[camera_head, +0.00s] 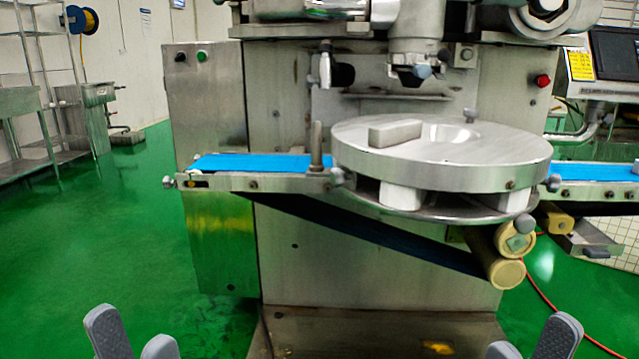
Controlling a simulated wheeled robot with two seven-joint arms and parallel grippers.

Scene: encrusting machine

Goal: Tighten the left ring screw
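The encrusting machine (300,240) stands in front of me. Its round metal disc (480,165) carries a flat grey block (396,133) and has a shallow recess. A small grey knob (337,177) shows at the disc's left side and another knob (553,183) at its right. A blue-grey knob (422,71) sits on the nozzle head above. I cannot tell which knob is the left ring screw, or how tight any is. My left gripper (132,332) is open and empty at the bottom left. My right gripper (534,338) is open and empty at the bottom right. Both are apart from the machine.
A blue conveyor belt (250,163) reaches out left of the disc, and another belt (595,172) right. An upright metal post (317,145) stands by the left belt. Tan rollers (506,272) hang below the disc. The green floor (110,240) is clear at left.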

